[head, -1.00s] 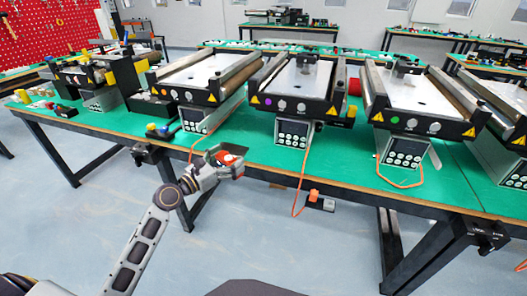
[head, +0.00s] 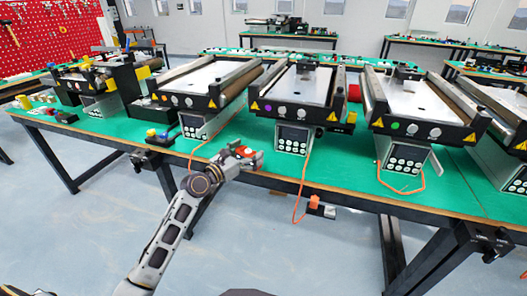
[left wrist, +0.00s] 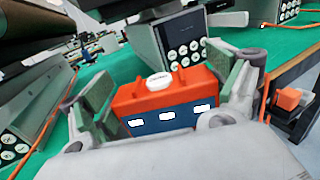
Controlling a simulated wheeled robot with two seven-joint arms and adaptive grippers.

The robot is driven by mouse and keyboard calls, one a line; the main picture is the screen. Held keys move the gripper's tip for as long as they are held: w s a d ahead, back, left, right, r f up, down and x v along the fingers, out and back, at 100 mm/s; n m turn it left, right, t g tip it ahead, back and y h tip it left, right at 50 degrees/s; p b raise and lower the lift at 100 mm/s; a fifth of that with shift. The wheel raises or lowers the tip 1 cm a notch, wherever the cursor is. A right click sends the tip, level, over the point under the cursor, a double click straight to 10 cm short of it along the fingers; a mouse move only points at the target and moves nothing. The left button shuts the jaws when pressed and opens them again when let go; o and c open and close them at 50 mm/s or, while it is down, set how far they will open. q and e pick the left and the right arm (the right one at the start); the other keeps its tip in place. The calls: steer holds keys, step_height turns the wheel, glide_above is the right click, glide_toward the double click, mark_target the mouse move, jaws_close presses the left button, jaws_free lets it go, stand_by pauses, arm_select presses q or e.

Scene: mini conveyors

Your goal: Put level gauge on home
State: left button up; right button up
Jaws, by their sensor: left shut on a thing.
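The level gauge (left wrist: 170,98) is an orange-red block with a blue face, white windows and a round white cap on top. It sits between the fingers of my left gripper (head: 243,155), which is shut on it. In the head view the gauge (head: 247,152) shows as a small red spot above the front part of the green table (head: 270,180). I cannot tell whether it touches the table. The left wrist view also shows the gripper's green pads on both sides of the gauge. My right gripper is not in view. No spot marked as home can be made out.
Mini conveyors stand in a row, including one with a purple dot (head: 302,95) and one with a green dot (head: 408,105). Button boxes (head: 292,138) sit under their front ends. Orange cables hang at the table edge. An orange-tipped device (head: 318,207) is at the table's front edge.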

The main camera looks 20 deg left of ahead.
arm_select(q)
steer(key=b+x, duration=0.1)
steer(key=x, duration=0.5)
steer(key=shift+w, duration=0.1)
steer(key=shift+x, duration=0.8)
steer(key=shift+w+d, duration=0.2)
steer(key=shift+w, duration=0.05)
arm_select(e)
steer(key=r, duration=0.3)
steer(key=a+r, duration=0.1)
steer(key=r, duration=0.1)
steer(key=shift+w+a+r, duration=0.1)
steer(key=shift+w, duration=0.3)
